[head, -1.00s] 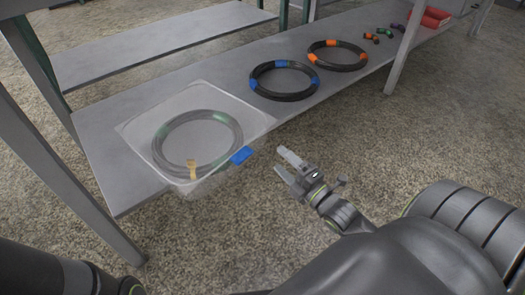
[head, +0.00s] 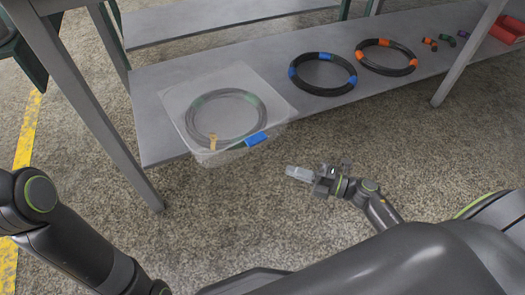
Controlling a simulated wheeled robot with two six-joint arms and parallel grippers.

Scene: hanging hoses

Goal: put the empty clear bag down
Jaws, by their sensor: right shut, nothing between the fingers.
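A clear bag (head: 273,98) lies flat at the left end of the grey shelf, its front edge hanging slightly over the shelf edge. A blue clip or tab (head: 256,139) is at its front right. A grey hose coil with green bands (head: 262,112) and a yellow tag (head: 212,142) shows through the bag, so the bag does not look empty. I cannot tell whether the coil is inside or underneath. My right gripper (head: 290,173) is shut and empty over the floor, in front of and right of the bag, apart from it. My left gripper is out of view; only my left arm shows.
The shelf (head: 165,140) also carries a black coil with blue bands (head: 323,92), one with orange bands (head: 412,70), small coloured fittings (head: 446,41) and a red bin (head: 508,28). Shelf legs (head: 95,110) stand at left and right. The floor in front is clear.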

